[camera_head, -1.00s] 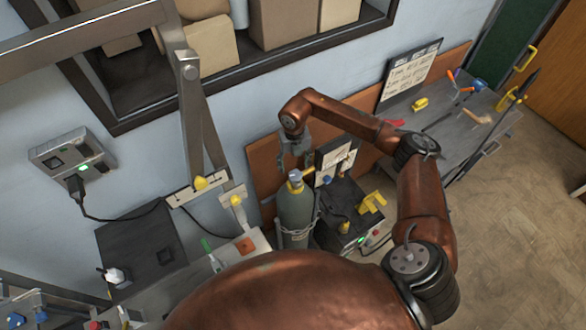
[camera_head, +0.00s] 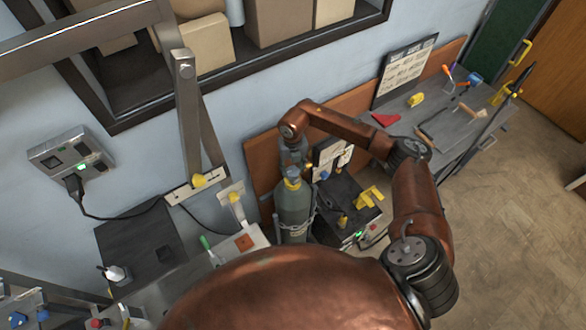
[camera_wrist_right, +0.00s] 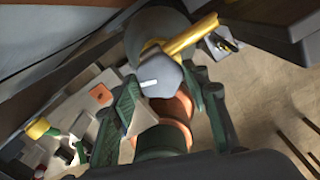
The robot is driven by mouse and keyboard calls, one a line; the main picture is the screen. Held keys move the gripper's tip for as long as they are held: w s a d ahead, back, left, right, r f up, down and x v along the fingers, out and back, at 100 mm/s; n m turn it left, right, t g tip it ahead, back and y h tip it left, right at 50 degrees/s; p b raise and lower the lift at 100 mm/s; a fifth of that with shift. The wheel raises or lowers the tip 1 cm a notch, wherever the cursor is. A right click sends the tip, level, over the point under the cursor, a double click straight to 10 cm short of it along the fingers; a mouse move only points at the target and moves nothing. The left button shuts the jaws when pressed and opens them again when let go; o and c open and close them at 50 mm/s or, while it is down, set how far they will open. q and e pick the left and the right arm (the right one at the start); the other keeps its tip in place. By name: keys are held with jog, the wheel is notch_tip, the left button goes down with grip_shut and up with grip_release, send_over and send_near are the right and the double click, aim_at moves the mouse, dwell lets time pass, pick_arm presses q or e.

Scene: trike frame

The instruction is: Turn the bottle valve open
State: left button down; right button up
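The gas bottle (camera_head: 294,210) stands upright in front of the brown board, grey-green with a yellow collar. In the right wrist view its shoulder (camera_wrist_right: 152,22) is at the top, with a brass outlet (camera_wrist_right: 192,38) pointing up and right. The grey faceted valve knob (camera_wrist_right: 160,78) with a white mark lies between the fingers of my right gripper (camera_wrist_right: 165,88). These fingers look spread around the knob; contact is unclear. In the head view my right gripper (camera_head: 292,152) is directly above the bottle, partly hidden by its wrist. My left gripper is out of view.
A dark box (camera_head: 345,200) with yellow parts stands right of the bottle. A chain (camera_head: 297,229) runs around the bottle. A workbench (camera_head: 450,125) with tools lies farther right. A white-grey plate (camera_head: 238,245) is left of the bottle.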

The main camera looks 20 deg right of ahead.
jog(key=c, duration=0.6)
jog(key=n+b, duration=0.3)
jog(key=n, duration=0.1)
jog(key=shift+f, duration=0.15)
jog(key=n+b, duration=0.4)
jog(key=n, duration=0.2)
jog(key=shift+b, duration=0.35)
jog(key=n+b, duration=0.3)
jog(key=n, duration=0.3)
jog(key=shift+n+b, duration=0.35)
jog(key=shift+n, duration=0.05)
jog(key=n+b, duration=0.2)
jog(key=n, duration=0.2)
jog(key=shift+n, duration=0.4)
